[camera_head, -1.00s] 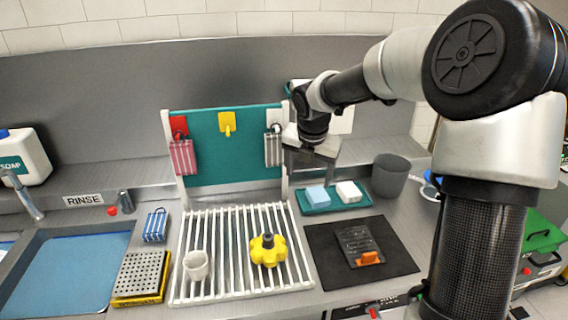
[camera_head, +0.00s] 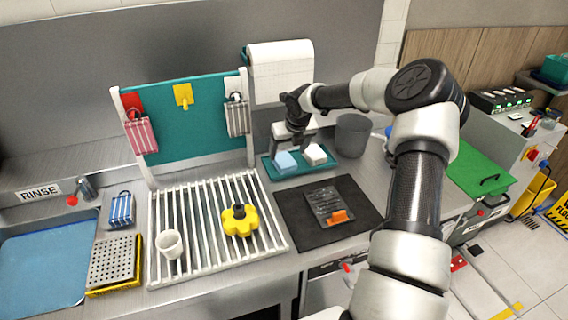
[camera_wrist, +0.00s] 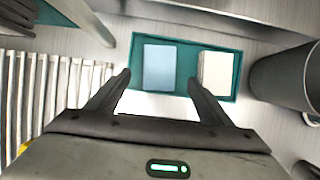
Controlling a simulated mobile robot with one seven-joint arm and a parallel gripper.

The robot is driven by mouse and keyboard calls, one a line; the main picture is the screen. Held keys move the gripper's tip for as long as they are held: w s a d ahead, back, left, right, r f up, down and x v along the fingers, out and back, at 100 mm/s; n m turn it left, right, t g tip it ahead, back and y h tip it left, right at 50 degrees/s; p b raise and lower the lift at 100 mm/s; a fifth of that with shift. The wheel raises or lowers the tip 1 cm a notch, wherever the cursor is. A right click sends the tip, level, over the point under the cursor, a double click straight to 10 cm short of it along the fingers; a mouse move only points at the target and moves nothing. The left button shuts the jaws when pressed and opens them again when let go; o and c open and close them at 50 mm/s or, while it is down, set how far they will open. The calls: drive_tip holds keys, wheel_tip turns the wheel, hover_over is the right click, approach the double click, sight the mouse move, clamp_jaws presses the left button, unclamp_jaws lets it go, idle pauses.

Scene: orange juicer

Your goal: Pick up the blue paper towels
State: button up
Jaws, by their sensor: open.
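The blue paper towels (camera_head: 285,161) are a small light-blue block on the left part of a teal tray (camera_head: 288,174). They also show in the wrist view (camera_wrist: 158,66), in the gap between my fingertips. My gripper (camera_head: 291,146) is open and empty, above and just behind the tray; in the wrist view its fingers (camera_wrist: 160,82) point toward the blue block. The fingers look apart from the block, though the exact height gap is hard to tell. A white block (camera_head: 315,154) lies to the right on the same tray, and the right fingertip overlaps its left edge in the wrist view.
A grey bin (camera_head: 352,136) stands right of the tray. A white slatted rack (camera_head: 200,255) with a cup (camera_head: 170,244) and a yellow knob-shaped part (camera_head: 239,220) is on the left. A black mat (camera_head: 360,205) lies in front. A white roll (camera_head: 280,70) hangs behind.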

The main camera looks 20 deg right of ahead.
sight(284, 159)
drive_tip(key=shift+x, duration=3.05)
drive_tip(key=shift+w+a, duration=0.1)
drive_tip(key=shift+c, duration=0.5)
drive_tip(key=shift+r, duration=0.1)
drive_tip(key=c, duration=1.1)
